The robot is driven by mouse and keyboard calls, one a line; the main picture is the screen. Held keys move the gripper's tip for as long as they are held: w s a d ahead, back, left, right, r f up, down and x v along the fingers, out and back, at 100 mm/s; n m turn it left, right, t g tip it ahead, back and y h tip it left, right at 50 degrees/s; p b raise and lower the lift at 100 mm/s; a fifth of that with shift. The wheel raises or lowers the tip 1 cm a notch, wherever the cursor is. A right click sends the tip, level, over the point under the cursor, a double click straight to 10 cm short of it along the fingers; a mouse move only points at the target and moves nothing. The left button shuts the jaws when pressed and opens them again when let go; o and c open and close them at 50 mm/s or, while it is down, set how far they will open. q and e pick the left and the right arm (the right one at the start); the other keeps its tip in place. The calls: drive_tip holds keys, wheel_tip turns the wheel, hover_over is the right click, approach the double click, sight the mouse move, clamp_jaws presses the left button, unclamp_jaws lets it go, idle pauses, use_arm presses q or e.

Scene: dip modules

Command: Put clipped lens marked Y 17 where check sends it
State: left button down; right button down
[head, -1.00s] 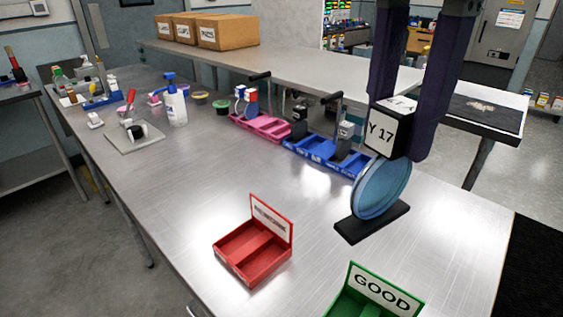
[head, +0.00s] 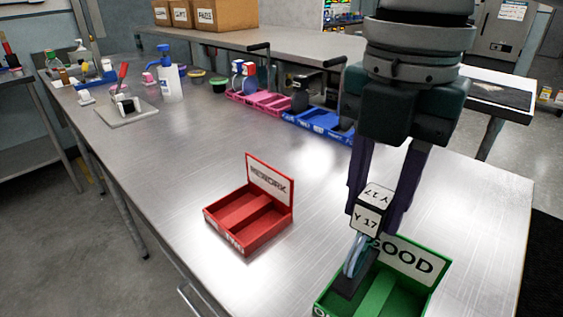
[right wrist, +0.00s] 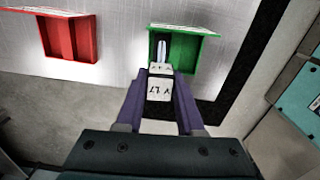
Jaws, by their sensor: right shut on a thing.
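My right gripper (head: 374,208) is shut on the white-faced, dark block marked Y 17 (head: 366,221), the clip of the lens. The clear bluish lens (head: 356,258) hangs below it, seen nearly edge-on, with a dark foot (head: 345,288) at its bottom. The lens is at the left compartment of the green tray (head: 428,276) labelled GOOD; I cannot tell whether the foot touches the tray floor. The right wrist view shows the lens (right wrist: 162,50) over the left part of the green tray (right wrist: 187,52). My left gripper is not in view.
A red two-compartment tray (head: 268,176) labelled REWORK stands left of the green one. Behind are a blue tray (head: 318,127), a pink tray (head: 268,104), a spray bottle (head: 169,75) and a grey plate (head: 126,112). The table between is clear.

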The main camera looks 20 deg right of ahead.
sight(367, 236)
drive_tip(key=shift+f, duration=2.4)
drive_tip(key=shift+f, duration=0.15)
drive_tip(key=c, duration=0.5)
unclamp_jaws()
drive_tip(key=shift+b, duration=0.3)
